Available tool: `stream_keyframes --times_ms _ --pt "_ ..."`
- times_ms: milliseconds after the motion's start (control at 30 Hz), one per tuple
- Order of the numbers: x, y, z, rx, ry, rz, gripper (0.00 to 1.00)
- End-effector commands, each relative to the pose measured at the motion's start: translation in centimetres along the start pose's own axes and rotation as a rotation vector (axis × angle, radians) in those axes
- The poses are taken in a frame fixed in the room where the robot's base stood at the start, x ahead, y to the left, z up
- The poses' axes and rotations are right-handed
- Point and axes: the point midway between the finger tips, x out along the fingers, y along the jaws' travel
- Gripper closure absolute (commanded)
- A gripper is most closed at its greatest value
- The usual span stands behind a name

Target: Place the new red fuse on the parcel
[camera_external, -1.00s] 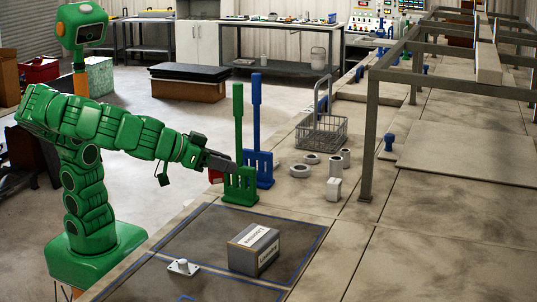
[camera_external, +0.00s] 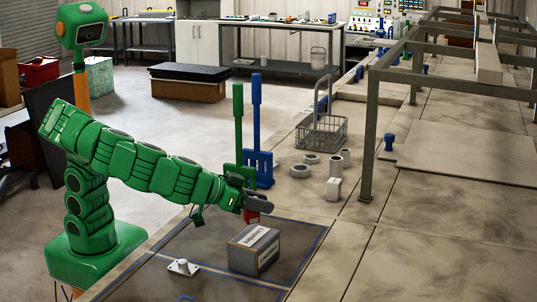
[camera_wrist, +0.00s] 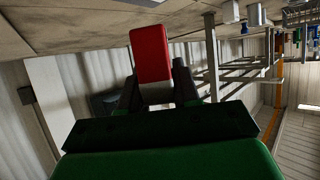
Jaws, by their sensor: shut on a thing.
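The red fuse (camera_external: 252,217) is held in my gripper (camera_external: 258,205), whose jaws are shut on it. It also shows in the wrist view (camera_wrist: 150,54) as a red block between the fingers (camera_wrist: 158,92). The parcel (camera_external: 242,258) is a grey box with a white label on top, lying on the dark blue-outlined mat. My gripper and the fuse are above and behind the parcel in the external view, apart from it. The fuse's lower end is clear of the parcel.
The green lever (camera_external: 239,110) and the blue lever (camera_external: 257,115) stand just behind my gripper. A small white mount (camera_external: 183,267) sits left of the parcel. A wire basket (camera_external: 321,132), rings and a white block (camera_external: 333,189) lie further back. The mat (camera_external: 215,229) has free room around the parcel.

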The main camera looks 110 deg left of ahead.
Motion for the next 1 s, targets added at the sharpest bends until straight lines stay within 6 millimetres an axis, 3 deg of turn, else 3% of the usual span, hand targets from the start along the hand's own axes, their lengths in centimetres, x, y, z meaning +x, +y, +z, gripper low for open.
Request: stream_keyframes --times_ms 167,400,800,833,967,1000 --pt "0.7 0.5 0.6 0.001 -0.001 0.0 0.99" --pt "1.8 0.3 3.1 0.002 0.0 -0.004 0.99" --pt "2.0 0.3 3.4 0.001 0.001 -0.002 0.99" --pt "2.0 0.4 3.4 0.0 0.001 -0.002 0.64" --pt "2.0 0.4 3.4 0.0 0.001 -0.001 0.44" --pt "2.0 0.4 3.4 0.0 0.001 -0.001 0.43"
